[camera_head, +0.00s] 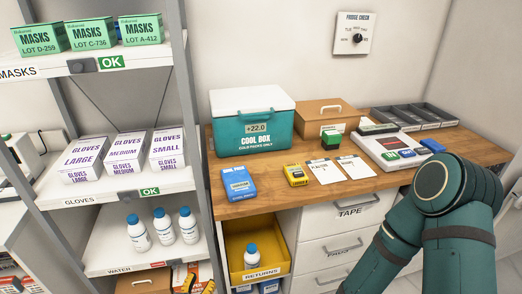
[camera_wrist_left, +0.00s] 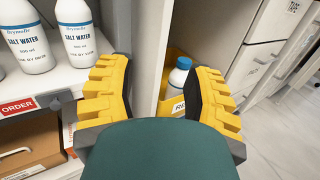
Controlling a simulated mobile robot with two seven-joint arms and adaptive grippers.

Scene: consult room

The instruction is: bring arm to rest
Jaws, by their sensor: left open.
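My left gripper (camera_head: 199,285) shows only as yellow fingertips at the bottom edge of the head view, in front of the lower shelf. In the left wrist view my left gripper (camera_wrist_left: 160,72) is open, with nothing between its two yellow fingers. A white bottle with a blue cap (camera_wrist_left: 179,75) shows beyond the gap, apart from the fingers. It stands in the yellow returns bin (camera_head: 234,264) under the counter. My right arm (camera_head: 440,215) is bent at the right of the head view; its gripper is out of view.
The shelf rack (camera_head: 190,110) stands left, with mask boxes, glove boxes (camera_head: 125,150) and salt water bottles (camera_head: 163,226). The wooden counter (camera_head: 262,207) holds a cool box (camera_head: 252,120), a blue pack, a yellow device and papers. White drawers are below. Floor shows at right in the wrist view.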

